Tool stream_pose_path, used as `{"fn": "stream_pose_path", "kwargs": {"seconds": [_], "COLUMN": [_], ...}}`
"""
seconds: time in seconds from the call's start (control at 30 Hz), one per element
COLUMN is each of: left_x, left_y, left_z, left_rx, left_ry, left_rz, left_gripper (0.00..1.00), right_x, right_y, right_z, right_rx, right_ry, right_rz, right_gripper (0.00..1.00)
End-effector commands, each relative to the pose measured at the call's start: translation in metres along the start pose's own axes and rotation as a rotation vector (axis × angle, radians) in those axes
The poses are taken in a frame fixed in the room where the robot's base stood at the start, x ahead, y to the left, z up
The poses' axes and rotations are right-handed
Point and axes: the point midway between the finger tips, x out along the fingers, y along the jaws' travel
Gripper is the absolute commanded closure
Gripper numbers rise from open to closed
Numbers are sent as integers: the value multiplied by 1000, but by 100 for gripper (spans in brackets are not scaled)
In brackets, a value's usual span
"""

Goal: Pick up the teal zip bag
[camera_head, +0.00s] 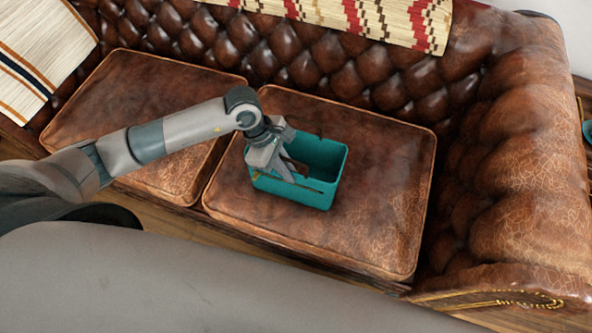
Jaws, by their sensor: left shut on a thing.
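The teal zip bag (330,172) looks like an open box-shaped pouch. It is on or just above the right seat cushion of a brown leather sofa; I cannot tell whether it touches the cushion. My left gripper (284,172) reaches in from the left and is shut on the bag at its left side. The gripper and wrist hide the bag's left part. My right gripper is not in view.
The right seat cushion (385,200) has free room around the bag. The left seat cushion (130,105) is bare. The tufted backrest (370,75) rises behind, and a thick armrest (525,170) stands at the right. Patterned throws (400,20) hang over the backrest.

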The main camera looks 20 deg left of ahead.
Motion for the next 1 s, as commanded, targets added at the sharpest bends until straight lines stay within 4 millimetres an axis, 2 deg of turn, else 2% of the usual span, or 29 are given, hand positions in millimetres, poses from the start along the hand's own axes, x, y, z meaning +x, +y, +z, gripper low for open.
{"fn": "stream_pose_path", "kwargs": {"seconds": [0.73,1.0], "left_x": [-2,-19], "left_y": [1,1], "left_z": [1,8], "left_rx": [1,3], "left_ry": [-1,-1], "left_rz": [2,4], "left_gripper": [100,100], "right_x": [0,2], "right_y": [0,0], "right_z": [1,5], "right_rx": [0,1], "right_ry": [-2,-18], "right_rz": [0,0], "right_gripper": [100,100]}}
